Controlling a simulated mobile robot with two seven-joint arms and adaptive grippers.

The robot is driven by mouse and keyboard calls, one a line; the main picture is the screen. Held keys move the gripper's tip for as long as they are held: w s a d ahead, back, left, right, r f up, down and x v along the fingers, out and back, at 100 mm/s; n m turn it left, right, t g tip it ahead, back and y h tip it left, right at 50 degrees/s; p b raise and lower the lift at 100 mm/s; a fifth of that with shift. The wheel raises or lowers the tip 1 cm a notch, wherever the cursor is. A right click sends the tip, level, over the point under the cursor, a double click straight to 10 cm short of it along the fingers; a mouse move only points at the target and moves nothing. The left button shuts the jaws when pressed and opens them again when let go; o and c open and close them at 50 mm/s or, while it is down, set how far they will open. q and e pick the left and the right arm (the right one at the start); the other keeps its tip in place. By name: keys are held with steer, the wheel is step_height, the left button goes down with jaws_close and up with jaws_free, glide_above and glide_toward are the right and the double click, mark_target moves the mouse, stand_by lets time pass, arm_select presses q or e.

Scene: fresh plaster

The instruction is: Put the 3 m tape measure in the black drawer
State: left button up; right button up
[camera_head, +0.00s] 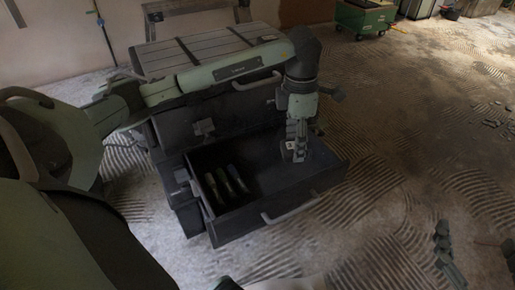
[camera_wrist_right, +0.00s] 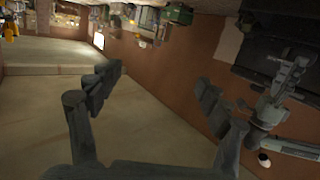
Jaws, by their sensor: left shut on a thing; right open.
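The black drawer (camera_head: 283,210) is pulled out of the dark tool chest, its top open. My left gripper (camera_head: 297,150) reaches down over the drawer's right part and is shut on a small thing. That thing, which I take for the 3 m tape measure (camera_head: 299,155), shows only as a pale patch between the fingers. I cannot tell whether it touches the drawer floor. My right gripper (camera_wrist_right: 160,82) is open and empty, fingers wide apart; its fingers also show at the lower right of the head view (camera_head: 478,252).
Several slim tools (camera_head: 228,182) lie along the drawer's left side; its middle is clear. The chest (camera_head: 200,55) has a slatted top with dark straps. A green cart (camera_head: 364,18) stands far back. Ridged plaster covers the floor to the right.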

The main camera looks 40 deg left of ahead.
arm_select(q)
steer(key=a+f+n+b, duration=0.2)
steer(key=a+f+n, duration=0.3)
steer(key=n, duration=0.8)
glide_above(272, 182)
step_height(272, 182, down, 6)
steer(key=shift+a+b, duration=0.1)
steer(key=shift+b, duration=0.3)
step_height(272, 182, down, 3)
steer(key=shift+f+b, duration=0.1)
steer(key=shift+b, duration=0.2)
steer(key=shift+f, duration=0.15)
arm_select(e)
steer(key=s+a+r+t+y, duration=0.1)
steer(key=r+t+y, duration=0.1)
steer(key=r+t, duration=0.2)
steer(key=s+a+r+t+y, duration=0.1)
steer(key=r+t, duration=0.3)
steer(key=r, duration=0.5)
steer(key=shift+s+a+r+y, duration=0.2)
steer(key=shift+s+r+y, duration=0.25)
steer(key=shift+s, duration=0.2)
arm_select(q)
steer(key=shift+f, duration=0.2)
arm_select(e)
steer(key=shift+s, duration=0.1)
arm_select(q)
steer(key=o, duration=1.3)
